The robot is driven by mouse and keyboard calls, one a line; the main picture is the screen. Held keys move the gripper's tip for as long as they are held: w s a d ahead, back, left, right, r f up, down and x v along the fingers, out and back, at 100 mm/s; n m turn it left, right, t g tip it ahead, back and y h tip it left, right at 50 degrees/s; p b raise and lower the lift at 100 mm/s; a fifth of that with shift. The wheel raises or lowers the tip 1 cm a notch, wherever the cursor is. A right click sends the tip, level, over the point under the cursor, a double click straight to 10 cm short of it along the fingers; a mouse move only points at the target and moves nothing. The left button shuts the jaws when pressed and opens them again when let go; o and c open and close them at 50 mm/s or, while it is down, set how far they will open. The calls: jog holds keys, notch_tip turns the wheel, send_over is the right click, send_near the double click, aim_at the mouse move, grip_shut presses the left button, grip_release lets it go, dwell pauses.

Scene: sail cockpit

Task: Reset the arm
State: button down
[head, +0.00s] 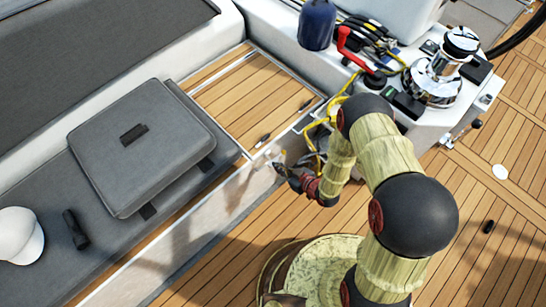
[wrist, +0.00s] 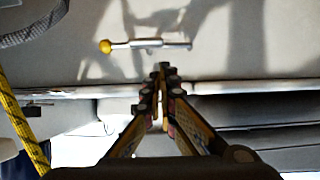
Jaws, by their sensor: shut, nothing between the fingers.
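My gripper (head: 281,169) shows in the head view at the end of my bent arm, low beside the white side wall of the bench, near its corner. In the wrist view my gripper (wrist: 161,78) points straight ahead with its fingertips together and nothing between them. A small metal pin or handle with a yellow ball end (wrist: 148,44) shows on the pale wall just beyond the fingertips. I cannot tell how far the fingertips are from it.
A grey cushion (head: 140,145), a white cap (head: 18,235) and a dark object (head: 75,229) lie on the bench. A winch (head: 436,78), red handle (head: 350,48) and blue object (head: 317,25) sit upper right. A yellow rope (wrist: 22,125) hangs left. The right deck is mostly clear.

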jog(key=shift+s+d+f, duration=0.4)
jog(key=shift+d+f, duration=0.05)
jog(key=shift+d, duration=0.05)
jog(key=s+d+f+m+g+h, duration=0.1)
jog(key=s+d+f+g+h, duration=0.35)
jog(key=s+d+f, duration=0.35)
jog(key=d+r+m+g+h, duration=0.2)
jog(key=d+r+h, duration=0.2)
jog(key=d+r, duration=0.4)
jog(key=s+d+r+m+t, duration=0.1)
jog(key=s+r+m, duration=0.1)
jog(key=r, duration=1.6)
jog(key=s+d+r+m+t+p, duration=0.1)
jog(key=s+r, duration=0.3)
jog(key=r, duration=1.5)
jog(key=s+d+r+m+t+p, duration=0.1)
jog(key=s+d+r+m+t, duration=0.1)
jog(key=r, duration=1.6)
jog(key=shift+s+d+r+m, duration=0.15)
jog(key=shift+s+r+m, duration=0.15)
jog(key=shift+s+m, duration=0.45)
